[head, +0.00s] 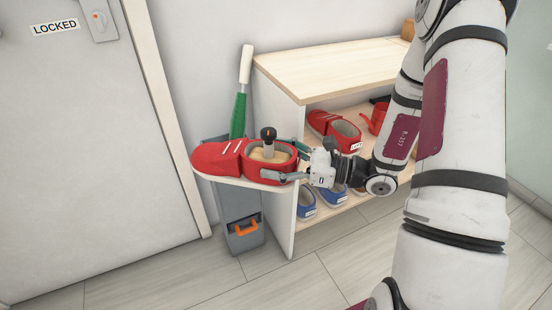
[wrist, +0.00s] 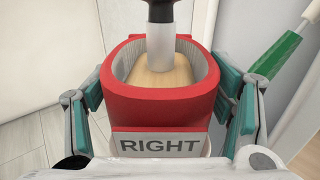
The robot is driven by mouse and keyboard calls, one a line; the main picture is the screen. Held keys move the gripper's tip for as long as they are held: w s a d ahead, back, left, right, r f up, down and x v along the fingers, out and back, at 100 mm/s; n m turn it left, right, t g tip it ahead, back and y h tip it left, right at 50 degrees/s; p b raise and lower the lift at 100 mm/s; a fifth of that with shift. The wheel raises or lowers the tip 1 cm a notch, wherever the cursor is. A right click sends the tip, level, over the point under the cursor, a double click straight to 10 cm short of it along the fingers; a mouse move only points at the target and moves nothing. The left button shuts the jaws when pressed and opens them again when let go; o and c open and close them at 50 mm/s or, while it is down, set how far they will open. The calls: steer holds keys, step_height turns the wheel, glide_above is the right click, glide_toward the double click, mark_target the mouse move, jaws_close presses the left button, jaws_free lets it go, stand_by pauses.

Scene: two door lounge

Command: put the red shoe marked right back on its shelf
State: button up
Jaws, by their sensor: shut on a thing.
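The red shoe marked RIGHT (head: 220,157) is in my gripper (head: 283,165), held in the air in front of the shelf unit's left end. Its toe points left in the head view, and a dark-topped post with a pale shaft (head: 268,140) stands up from its opening. In the wrist view my gripper's fingers (wrist: 165,105) close on both sides of the red heel (wrist: 160,108), above its RIGHT label (wrist: 160,145). The wooden shelf unit (head: 325,66) stands behind. On its upper shelf sits another red shoe (head: 335,130) with a partly hidden label.
Blue shoes (head: 306,202) stand on the lower shelf, and a red watering can (head: 375,118) is on the upper one. A grey bin (head: 243,213) with an orange handle and a green-and-white handled tool (head: 241,95) stand left of the unit. A door marked LOCKED (head: 80,130) is at left.

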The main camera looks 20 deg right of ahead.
step_height(320, 180, down, 3)
steer(key=shift+b, duration=1.1)
steer(key=shift+r, duration=0.1)
steer(key=shift+r, duration=0.15)
steer(key=s+d+f+m+t+h, duration=0.3)
steer(key=s+d+m+h, duration=0.1)
steer(key=s+d, duration=1.4)
steer(key=s+d+f+m+t+h, duration=0.3)
steer(key=s+d+h, duration=0.4)
steer(key=s+d, duration=1.1)
steer(key=d+m+t, duration=0.1)
steer(key=d, duration=0.7)
steer(key=shift+m, duration=0.3)
steer(key=shift+f, duration=0.1)
